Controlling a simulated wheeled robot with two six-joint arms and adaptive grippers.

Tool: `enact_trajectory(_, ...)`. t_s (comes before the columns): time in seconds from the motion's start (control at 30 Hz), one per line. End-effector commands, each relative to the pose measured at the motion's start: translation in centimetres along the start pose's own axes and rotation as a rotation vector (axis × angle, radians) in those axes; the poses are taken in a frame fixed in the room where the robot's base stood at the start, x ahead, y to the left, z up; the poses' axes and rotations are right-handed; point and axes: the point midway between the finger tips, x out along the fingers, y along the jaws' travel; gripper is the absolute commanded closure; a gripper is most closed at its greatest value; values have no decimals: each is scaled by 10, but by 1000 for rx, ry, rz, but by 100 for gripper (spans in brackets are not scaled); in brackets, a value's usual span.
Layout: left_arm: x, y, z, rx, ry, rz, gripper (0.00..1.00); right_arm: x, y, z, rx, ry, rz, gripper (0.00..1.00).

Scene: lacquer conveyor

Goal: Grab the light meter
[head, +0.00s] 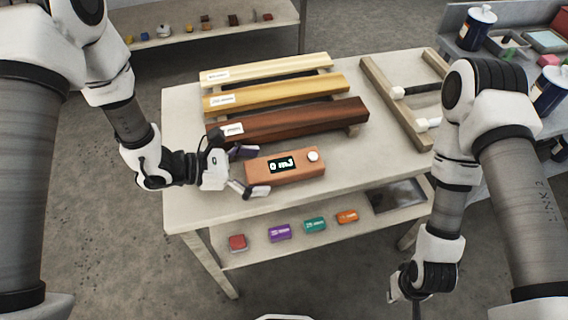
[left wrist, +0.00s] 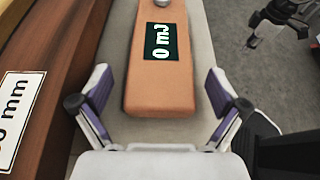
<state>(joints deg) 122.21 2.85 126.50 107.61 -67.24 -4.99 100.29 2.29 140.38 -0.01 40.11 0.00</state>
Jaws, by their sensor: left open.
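The light meter (head: 284,167) is an orange-brown box with a dark display reading "0 mJ" and a round white sensor on its top. It lies on the table near the front edge. My left gripper (head: 250,171) is open at the meter's left end, with a finger on either side of it. In the left wrist view the meter (left wrist: 160,75) lies between the two spread fingers of my left gripper (left wrist: 160,108), with gaps at both sides. My right gripper (head: 408,290) hangs low in front of the table at the right; its fingers are too unclear to judge.
Three wooden boards, pale (head: 285,65), yellow (head: 290,90) and dark brown (head: 300,117), lie behind the meter on the table (head: 190,118). The dark one is close behind it. A wooden frame (head: 388,107) is at the right. Several coloured blocks sit on the lower shelf (head: 258,251).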

Motion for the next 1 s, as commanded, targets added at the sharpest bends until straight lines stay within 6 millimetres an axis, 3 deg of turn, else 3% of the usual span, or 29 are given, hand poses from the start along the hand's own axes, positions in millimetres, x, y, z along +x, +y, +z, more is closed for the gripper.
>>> enact_trajectory(0.27, 7, 0, 0, -1, -1, 0, 2, -1, 0, 0, 0, 0, 0, 100)
enact_trajectory(0.47, 7, 0, 0, 0, 0, 0, 73, -1, 0, 0, 0, 0, 0, 100)
enact_trajectory(0.83, 6, 0, 1, 0, 0, 0, 75, 0, 0, 0, 0, 0, 0, 100)
enact_trajectory(1.0, 2, 0, 12, 2, -1, 0, 75, 2, 0, 0, 0, 0, 0, 100)
